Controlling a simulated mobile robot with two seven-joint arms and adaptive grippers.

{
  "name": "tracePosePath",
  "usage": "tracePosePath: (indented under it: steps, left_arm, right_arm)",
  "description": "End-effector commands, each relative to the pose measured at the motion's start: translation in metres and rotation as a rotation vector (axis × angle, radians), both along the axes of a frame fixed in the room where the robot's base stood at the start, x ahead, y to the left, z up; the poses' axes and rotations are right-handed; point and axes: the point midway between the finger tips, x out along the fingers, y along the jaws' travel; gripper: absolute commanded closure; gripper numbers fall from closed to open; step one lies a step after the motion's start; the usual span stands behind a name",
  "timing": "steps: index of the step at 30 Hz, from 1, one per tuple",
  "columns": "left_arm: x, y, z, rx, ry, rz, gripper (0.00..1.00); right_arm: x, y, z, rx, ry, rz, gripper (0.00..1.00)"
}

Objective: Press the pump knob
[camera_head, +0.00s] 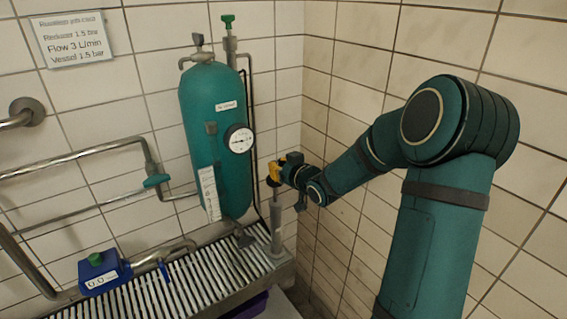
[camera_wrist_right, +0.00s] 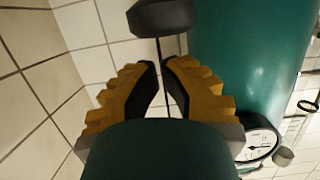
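A blue box (camera_head: 103,273) with a green knob (camera_head: 95,258) on top and a small display stands on the slatted bench at the lower left. A grey upright cylinder (camera_head: 276,238) with a thin rod above it stands at the bench's right end. My right gripper (camera_head: 275,173), with yellow fingers, is above that cylinder, right of the teal vessel. In the right wrist view its fingertips (camera_wrist_right: 160,66) are close together, with a thin dark line between or behind them. A dark block (camera_wrist_right: 160,17) lies beyond the tips; I cannot tell whether they touch anything. My left gripper is out of view.
The teal vessel (camera_head: 214,140) carries a round gauge (camera_head: 239,139) close to my right gripper. Pipes (camera_head: 75,155) run along the left wall. The slatted bench (camera_head: 160,300) crosses the bottom, and a tiled wall (camera_head: 345,215) stands beside my right arm.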

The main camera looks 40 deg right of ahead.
Motion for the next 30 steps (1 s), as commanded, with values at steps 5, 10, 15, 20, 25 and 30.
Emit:
tracePosePath:
  steps: [5, 10, 15, 20, 25, 30]
  left_arm:
    - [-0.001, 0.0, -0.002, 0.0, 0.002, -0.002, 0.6]
    - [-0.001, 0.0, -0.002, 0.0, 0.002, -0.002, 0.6]
    - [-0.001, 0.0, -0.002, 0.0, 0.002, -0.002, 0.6]
    - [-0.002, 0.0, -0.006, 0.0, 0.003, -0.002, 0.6]
    - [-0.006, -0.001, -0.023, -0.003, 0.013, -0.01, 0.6]
    - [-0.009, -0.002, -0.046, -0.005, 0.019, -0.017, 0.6]
  right_arm:
    - [0.0, 0.0, -0.011, 0.001, -0.001, -0.001, 1.0]
    - [0.0, 0.0, -0.012, 0.0, -0.001, -0.001, 1.0]
    - [-0.001, 0.0, -0.012, 0.0, -0.001, -0.001, 1.0]
    - [-0.001, 0.0, -0.017, 0.0, -0.001, 0.0, 1.0]
    - [0.0, 0.0, -0.034, 0.001, 0.0, 0.001, 1.0]
    - [0.0, 0.0, -0.059, 0.001, 0.001, 0.0, 1.0]
